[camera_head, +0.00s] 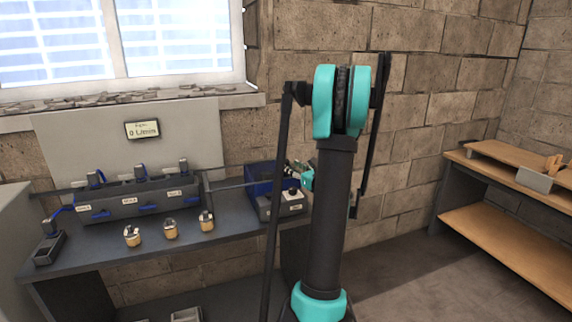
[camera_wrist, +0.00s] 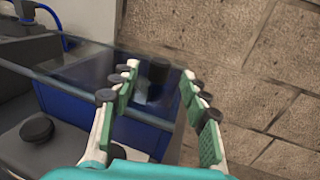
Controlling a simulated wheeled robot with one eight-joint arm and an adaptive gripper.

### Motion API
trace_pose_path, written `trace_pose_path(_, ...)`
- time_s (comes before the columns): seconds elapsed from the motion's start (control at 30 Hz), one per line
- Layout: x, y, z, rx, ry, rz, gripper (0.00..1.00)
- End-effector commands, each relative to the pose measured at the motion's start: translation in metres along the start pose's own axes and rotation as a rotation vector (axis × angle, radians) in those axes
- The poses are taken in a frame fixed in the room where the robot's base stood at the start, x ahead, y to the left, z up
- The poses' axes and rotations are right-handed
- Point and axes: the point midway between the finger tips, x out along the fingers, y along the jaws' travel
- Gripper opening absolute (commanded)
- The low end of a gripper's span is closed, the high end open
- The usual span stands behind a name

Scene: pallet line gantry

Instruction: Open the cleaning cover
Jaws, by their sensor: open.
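The cleaning cover appears to be the see-through dark panel (camera_wrist: 85,68) over the blue box (camera_wrist: 72,105) in the wrist view. A dark round knob or post (camera_wrist: 158,70) shows between my fingertips; I cannot tell whether it belongs to the cover. My gripper (camera_wrist: 160,69) is open, its green-padded fingers on either side of that knob, with no clear contact. In the head view the blue box (camera_head: 262,172) stands at the right end of the dark bench, and my gripper (camera_head: 304,176) is at its right side, partly hidden by my arm.
The dark bench (camera_head: 235,235) carries a grey manifold (camera_head: 140,197) with blue handles and several brass padlock-like pieces (camera_head: 170,230). A gauge sign (camera_head: 142,129) reads 0 L/min. A black round knob (camera_wrist: 37,128) is left of my gripper. A brick wall (camera_wrist: 250,60) stands close behind.

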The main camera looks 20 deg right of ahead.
Motion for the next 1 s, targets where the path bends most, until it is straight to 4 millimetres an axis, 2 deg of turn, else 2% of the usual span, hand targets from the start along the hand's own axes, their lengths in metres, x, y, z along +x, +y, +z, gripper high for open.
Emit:
trace_pose_path(0.1,0.021,0.001,0.000,0.000,0.000,0.003,0.46)
trace_pose_path(0.3,0.041,0.001,0.000,0.000,0.000,0.001,0.46)
trace_pose_path(0.7,0.046,0.000,0.000,0.000,0.000,0.000,0.44)
trace_pose_path(1.0,0.046,0.000,0.000,0.000,0.000,0.000,0.07)
